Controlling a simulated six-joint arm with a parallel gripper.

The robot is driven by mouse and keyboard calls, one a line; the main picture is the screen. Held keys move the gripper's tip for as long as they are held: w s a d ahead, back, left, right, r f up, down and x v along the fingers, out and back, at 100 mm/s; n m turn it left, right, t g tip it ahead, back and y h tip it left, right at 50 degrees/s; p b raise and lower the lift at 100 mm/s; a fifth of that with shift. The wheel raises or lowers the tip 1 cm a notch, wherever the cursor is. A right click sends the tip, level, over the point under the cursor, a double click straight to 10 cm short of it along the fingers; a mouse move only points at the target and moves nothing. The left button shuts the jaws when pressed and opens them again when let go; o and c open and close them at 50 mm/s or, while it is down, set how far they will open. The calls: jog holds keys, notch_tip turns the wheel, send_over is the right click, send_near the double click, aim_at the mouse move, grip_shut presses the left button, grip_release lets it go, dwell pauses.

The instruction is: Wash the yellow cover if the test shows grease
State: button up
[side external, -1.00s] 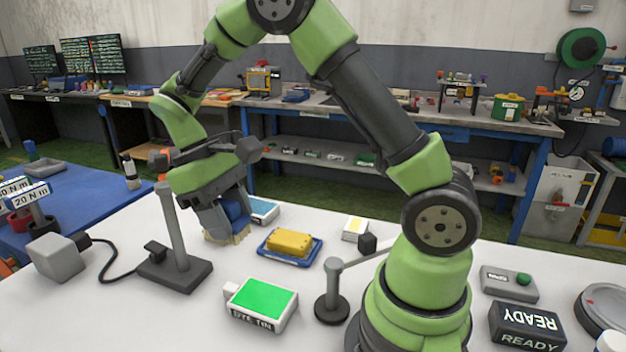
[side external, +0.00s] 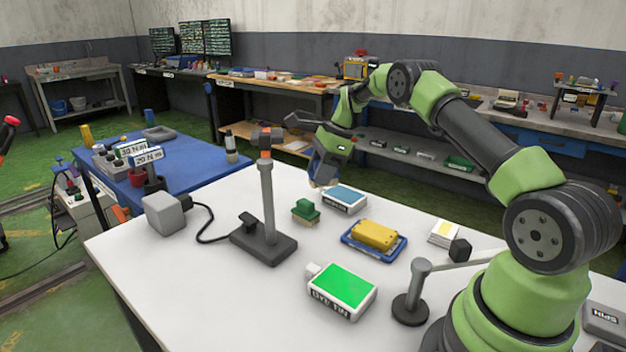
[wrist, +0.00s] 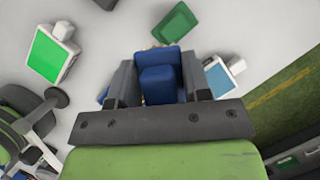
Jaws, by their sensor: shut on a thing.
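The yellow cover (side external: 376,235) lies on a blue tray (side external: 348,241) on the white table. In the wrist view the tray and cover are mostly hidden behind my gripper. My gripper (side external: 320,178) is shut on a blue block-like tool (wrist: 160,80), raised near the table's far edge, left of and beyond the cover. A pale tan underside shows faintly below the tool in the side view. A green block (side external: 306,211) stands in front of my gripper; it also shows in the wrist view (wrist: 175,22). A tin with a bright green top (side external: 342,288) reads "DYE TIN".
A blue-topped box (side external: 345,198) stands just right of my gripper. A small dark stand (side external: 411,305) and a white-and-yellow box (side external: 444,232) are at right. The front-left table is clear.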

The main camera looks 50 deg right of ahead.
aim_at(338, 191)
jog(key=d+m+h, duration=0.1)
jog(key=d+m, duration=0.2)
jog(key=d+f+m+t+h, duration=0.1)
jog(key=d+m, duration=0.3)
jog(key=d+f+m+h, duration=0.1)
jog(key=d+m+h, duration=0.1)
jog(key=d+m, duration=0.2)
jog(key=shift+w+t, duration=0.35)
jog(key=shift+t, duration=0.05)
jog(key=shift+f, duration=2.45)
jog(key=shift+f, duration=0.55)
notch_tip(338, 191, up, 7)
dwell(0.7)
jog(key=shift+f, duration=3)
